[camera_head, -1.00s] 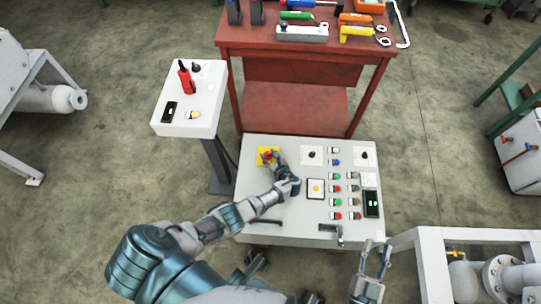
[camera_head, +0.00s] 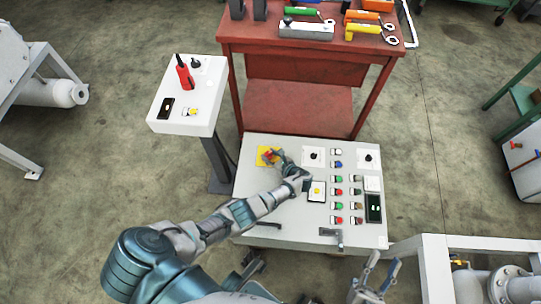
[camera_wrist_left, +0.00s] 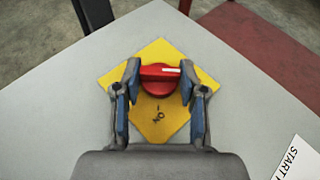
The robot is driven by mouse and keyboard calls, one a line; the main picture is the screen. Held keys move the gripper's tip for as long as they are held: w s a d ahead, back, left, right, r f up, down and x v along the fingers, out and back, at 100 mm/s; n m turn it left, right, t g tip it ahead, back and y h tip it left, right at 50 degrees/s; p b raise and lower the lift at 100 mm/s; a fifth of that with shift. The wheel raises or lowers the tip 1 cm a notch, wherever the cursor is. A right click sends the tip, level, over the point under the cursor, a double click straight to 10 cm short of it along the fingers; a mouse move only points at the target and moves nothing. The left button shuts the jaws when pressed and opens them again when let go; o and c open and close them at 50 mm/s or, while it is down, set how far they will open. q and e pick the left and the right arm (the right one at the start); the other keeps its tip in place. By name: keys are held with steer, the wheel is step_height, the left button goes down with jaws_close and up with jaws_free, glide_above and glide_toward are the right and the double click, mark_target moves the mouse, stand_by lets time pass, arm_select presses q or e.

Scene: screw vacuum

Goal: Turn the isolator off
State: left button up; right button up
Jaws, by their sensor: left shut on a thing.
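The isolator is a red knob (camera_wrist_left: 160,78) with a white mark on a yellow diamond plate (camera_wrist_left: 160,122). Its raised bar lies crosswise in the left wrist view, with the white mark toward the right. My left gripper (camera_wrist_left: 160,88) is shut on the knob, one finger on each side. In the head view my left gripper (camera_head: 275,158) covers most of the knob, and the yellow plate (camera_head: 263,152) shows at the panel's upper left. My right gripper (camera_head: 381,268) is open and empty, just off the panel's lower right corner.
The grey control panel (camera_head: 260,222) carries several buttons, dials and a latch handle (camera_head: 331,236). A white pedestal box (camera_head: 205,105) with a red handle (camera_head: 184,73) stands at the upper left. A red workbench (camera_head: 300,105) with tools stands behind the panel.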

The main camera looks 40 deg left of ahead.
mark_target(270, 157)
arm_select(q)
steer(key=o, duration=1.2)
steer(key=shift+w, duration=0.1)
steer(key=shift+c, duration=0.2)
steer(key=shift+r, duration=0.2)
steer(key=shift+r, duration=0.25)
step_height(270, 157, up, 9)
